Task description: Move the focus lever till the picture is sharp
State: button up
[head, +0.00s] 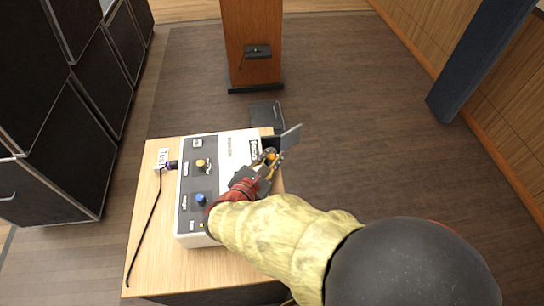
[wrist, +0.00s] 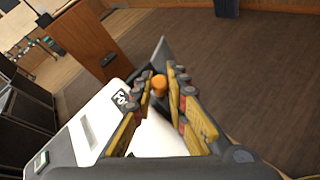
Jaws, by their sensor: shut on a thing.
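A white and grey control box (head: 222,147) stands on a wooden table. An orange knob (wrist: 159,84), which looks like the focus lever's end, is at the box's far right corner by a black label (wrist: 121,99); it shows small in the head view (head: 271,154). My gripper (wrist: 162,88) has its fingers on both sides of the knob, closed on it. The lever's stem is hidden by the fingers. A thin grey plate (head: 291,137) stands beside the knob. No projected picture is in view.
The box also has a yellow knob (head: 201,163) and a blue knob (head: 200,199). A black cable (head: 146,228) runs over the table (head: 150,250) at left. Black cabinets (head: 50,120) stand left, a wooden lectern (head: 252,40) beyond. Open floor lies to the right.

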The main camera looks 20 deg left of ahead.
grip_shut()
jog(key=shift+r+p, duration=0.15)
jog(key=shift+p, duration=0.15)
jog(key=p, duration=0.1)
jog(key=w+g+p, duration=0.1)
jog(key=p, duration=0.1)
jog(key=shift+a+r, duration=0.2)
jog(key=shift+r, duration=0.2)
jog(key=w+g+p, duration=0.1)
jog(key=p, duration=0.2)
jog(key=shift+a+n+h+p, duration=0.3)
jog(key=shift+a+n+p, duration=0.05)
jog(key=shift+n+p, duration=0.05)
jog(key=o, duration=0.7)
grip_release()
jog(key=shift+s, duration=0.1)
jog(key=v, duration=1.1)
jog(key=shift+s+r, duration=0.3)
